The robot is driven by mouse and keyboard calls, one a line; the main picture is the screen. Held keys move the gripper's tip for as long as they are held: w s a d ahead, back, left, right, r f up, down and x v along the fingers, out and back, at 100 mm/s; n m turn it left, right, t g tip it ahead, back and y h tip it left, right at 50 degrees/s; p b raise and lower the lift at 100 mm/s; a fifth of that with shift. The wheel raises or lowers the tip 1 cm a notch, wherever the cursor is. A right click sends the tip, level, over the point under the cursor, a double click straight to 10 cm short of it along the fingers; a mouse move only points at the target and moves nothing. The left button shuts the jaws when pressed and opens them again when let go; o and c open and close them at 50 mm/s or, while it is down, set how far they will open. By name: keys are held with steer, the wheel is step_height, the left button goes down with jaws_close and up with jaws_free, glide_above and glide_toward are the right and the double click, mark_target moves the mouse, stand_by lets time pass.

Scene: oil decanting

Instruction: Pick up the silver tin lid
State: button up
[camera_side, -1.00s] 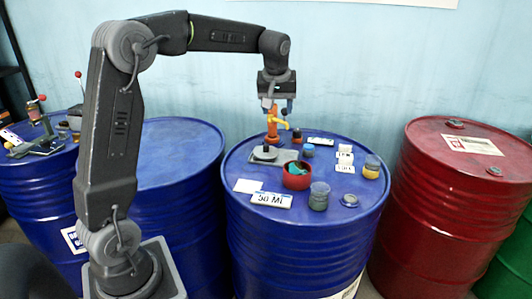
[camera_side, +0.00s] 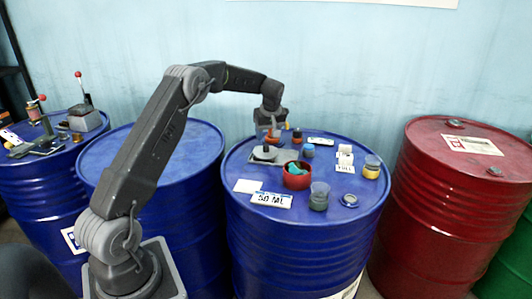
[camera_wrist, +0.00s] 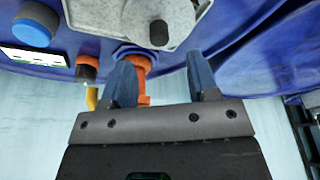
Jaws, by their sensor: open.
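A grey round lid-like disc (camera_side: 264,154) with a dark knob lies on a light grey plate near the back left of the middle blue drum's top. In the wrist view the disc (camera_wrist: 142,12) is cut off by the top edge, its dark knob just beyond the fingertips. I cannot tell for certain that it is the silver tin lid. My gripper (camera_wrist: 160,66) is open and empty, low over the back of the drum. In the side view my gripper (camera_side: 268,133) overlaps the orange tap, and its fingers are unclear.
The orange tap (camera_wrist: 141,66) shows between my fingers. A "50 ML" card (camera_side: 271,199) lies in front. A grey cap (camera_side: 348,200) sits at right.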

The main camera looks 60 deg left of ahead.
mark_target(266, 145)
steer(key=shift+x, duration=2.9)
jaws_close()
